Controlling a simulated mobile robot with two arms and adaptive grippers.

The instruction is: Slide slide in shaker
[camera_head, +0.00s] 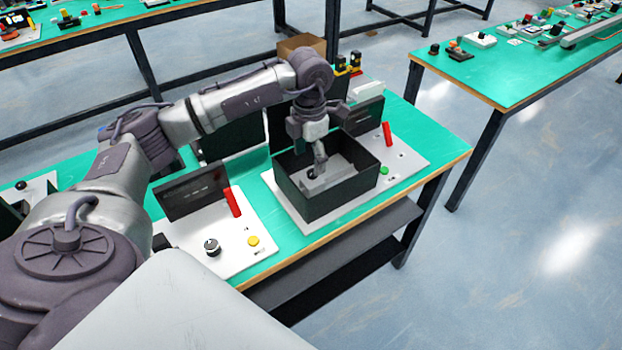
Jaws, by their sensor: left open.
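The likely shaker is a black open-topped box (321,205) on a light plate on the green table. A grey metal piece (343,174) lies inside the box; I cannot tell for sure that it is the slide. My left gripper (318,172) points down into the box from above, at the grey piece. It is open, and its fingertips are small and partly hidden by the box's near wall. Whether it touches the grey piece cannot be made out. My right gripper is not in view.
A panel with a red handle (232,202), black knob (212,247) and yellow button (253,241) stands left of the box. A second red handle (387,134) and green button (384,170) are at its right. A cardboard box (301,44) is behind. The table's front edge is close.

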